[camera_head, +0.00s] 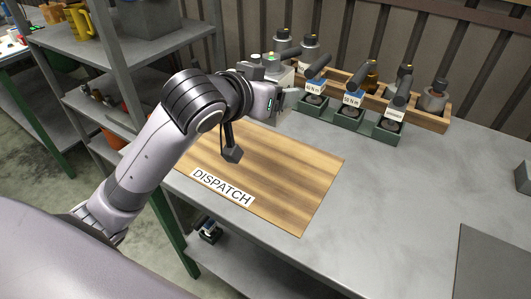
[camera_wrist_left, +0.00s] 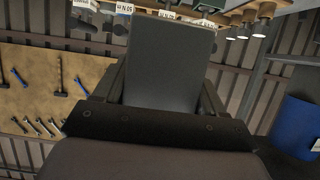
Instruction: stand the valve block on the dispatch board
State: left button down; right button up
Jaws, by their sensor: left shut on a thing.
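My left gripper (camera_head: 286,98) is above the far edge of the wooden dispatch board (camera_head: 295,190), pointing right toward the row of tools. In the left wrist view, a plain dark grey flat-faced block (camera_wrist_left: 170,65) fills the space between its fingers, and the gripper is shut on it. This appears to be the valve block; its far side is hidden, and the head view barely shows it behind the fingers. The board is flat on the grey table with its DISPATCH label (camera_head: 222,187) at the front, and its visible surface is bare. My right gripper is not in view.
Several labelled tools stand in green holders (camera_head: 348,118) just right of the gripper. A wooden rack (camera_head: 425,115) with more tools is behind them.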

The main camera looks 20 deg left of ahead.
pick_arm(q)
notch_tip(320, 180, down, 14)
jog(key=b, duration=0.2)
jog(key=shift+r+b, duration=0.2)
jog(key=shift+b, duration=0.15)
jog(key=shift+f, duration=0.2)
jog(key=shift+f, duration=0.1)
jog(key=shift+c, duration=0.4)
grip_release()
jog(key=shift+f, duration=0.2)
